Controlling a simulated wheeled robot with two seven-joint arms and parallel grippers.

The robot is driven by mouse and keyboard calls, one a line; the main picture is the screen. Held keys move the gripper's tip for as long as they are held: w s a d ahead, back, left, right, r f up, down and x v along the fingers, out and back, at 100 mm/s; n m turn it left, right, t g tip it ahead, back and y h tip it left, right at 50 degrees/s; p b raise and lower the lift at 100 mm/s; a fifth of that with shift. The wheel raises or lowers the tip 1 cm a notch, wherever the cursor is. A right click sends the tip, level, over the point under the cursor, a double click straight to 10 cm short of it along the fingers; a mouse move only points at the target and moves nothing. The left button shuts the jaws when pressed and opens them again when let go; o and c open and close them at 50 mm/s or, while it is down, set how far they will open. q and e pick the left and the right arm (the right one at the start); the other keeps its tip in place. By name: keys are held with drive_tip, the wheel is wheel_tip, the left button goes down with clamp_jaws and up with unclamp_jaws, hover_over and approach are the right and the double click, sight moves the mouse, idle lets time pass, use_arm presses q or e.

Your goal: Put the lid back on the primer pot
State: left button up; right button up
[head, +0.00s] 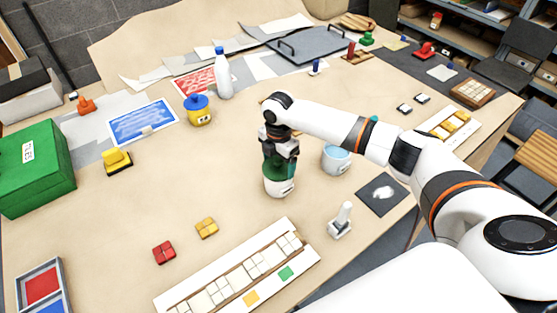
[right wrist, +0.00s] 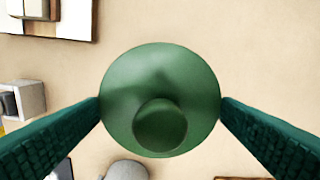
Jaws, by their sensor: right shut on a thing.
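A round green lid with a knob (right wrist: 160,85) fills the middle of the right wrist view. My right gripper (head: 280,158) is shut on it, with a finger at each side of its rim. In the head view the green lid (head: 278,169) shows directly above a white pot (head: 279,186) with a dark mark on its front. The pot stands upright on the table. I cannot tell whether the lid is seated on the pot or just over it. The pot is hidden under the lid in the right wrist view. My left gripper is not in view.
A pale blue pot (head: 337,160) stands close at the right, and a white-handled tool (head: 341,221) is nearer the front edge. A yellow pot with a blue lid (head: 198,109) and a white bottle (head: 223,76) stand farther back.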

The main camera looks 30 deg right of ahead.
drive_tip(key=shift+p, duration=0.35)
drive_tip(key=shift+f, duration=0.15)
idle(1.0)
drive_tip(key=shift+p, duration=0.55)
idle(0.5)
drive_tip(key=o, duration=0.8)
